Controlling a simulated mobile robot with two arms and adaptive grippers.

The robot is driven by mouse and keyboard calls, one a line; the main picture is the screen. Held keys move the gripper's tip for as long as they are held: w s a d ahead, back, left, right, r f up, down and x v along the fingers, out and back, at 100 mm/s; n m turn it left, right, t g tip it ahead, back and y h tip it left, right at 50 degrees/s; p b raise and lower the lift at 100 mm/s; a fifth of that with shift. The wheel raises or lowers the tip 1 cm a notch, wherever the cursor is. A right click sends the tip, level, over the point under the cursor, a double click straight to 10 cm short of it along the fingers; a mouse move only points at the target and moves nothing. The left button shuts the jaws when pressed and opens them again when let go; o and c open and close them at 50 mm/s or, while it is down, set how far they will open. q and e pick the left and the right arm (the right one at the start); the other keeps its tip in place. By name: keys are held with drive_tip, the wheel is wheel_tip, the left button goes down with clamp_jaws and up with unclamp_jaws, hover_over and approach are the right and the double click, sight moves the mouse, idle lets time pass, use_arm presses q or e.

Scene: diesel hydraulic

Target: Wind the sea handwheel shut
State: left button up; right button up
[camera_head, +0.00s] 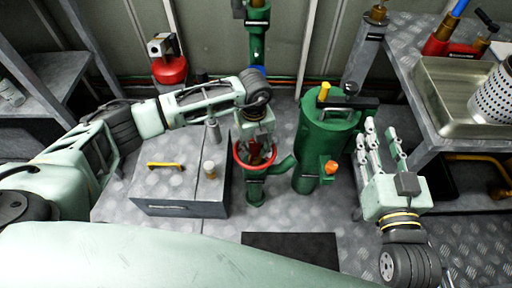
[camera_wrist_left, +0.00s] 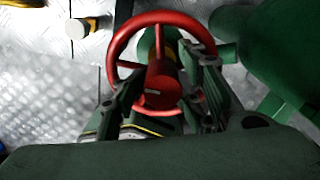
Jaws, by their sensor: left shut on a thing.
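The red handwheel (camera_head: 238,158) sits on top of a green valve body (camera_head: 256,192) in the middle of the head view. My left gripper (camera_head: 258,150) reaches down onto it from above. In the left wrist view the red wheel (camera_wrist_left: 122,42) fills the centre, with its spokes and hub visible. The fingers of my left gripper (camera_wrist_left: 165,95) lie inside the rim, on either side of the hub and a spoke, closed on the wheel. My right gripper (camera_head: 382,148) is off to the right, its fingers apart and empty.
A grey metal box (camera_head: 180,185) with a yellow handle stands left of the valve. A green cylinder (camera_head: 328,140) with an orange knob stands close on its right. A bench with a metal tray (camera_head: 435,95) is at right. A dark mat (camera_head: 290,252) lies in front.

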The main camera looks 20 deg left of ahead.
use_arm(q)
drive_tip(key=shift+s+d+f, duration=0.1)
drive_tip(key=shift+s+d, duration=0.1)
clamp_jaws()
drive_tip(key=m, duration=0.9)
drive_tip(key=shift+d+f+m, duration=0.1)
drive_tip(key=shift+m, duration=0.2)
drive_tip(key=m, duration=0.4)
drive_tip(key=shift+m, duration=0.4)
drive_tip(key=m, duration=0.5)
drive_tip(key=shift+d, duration=0.15)
drive_tip(key=shift+o, duration=1.6)
unclamp_jaws()
drive_tip(key=shift+s, duration=0.1)
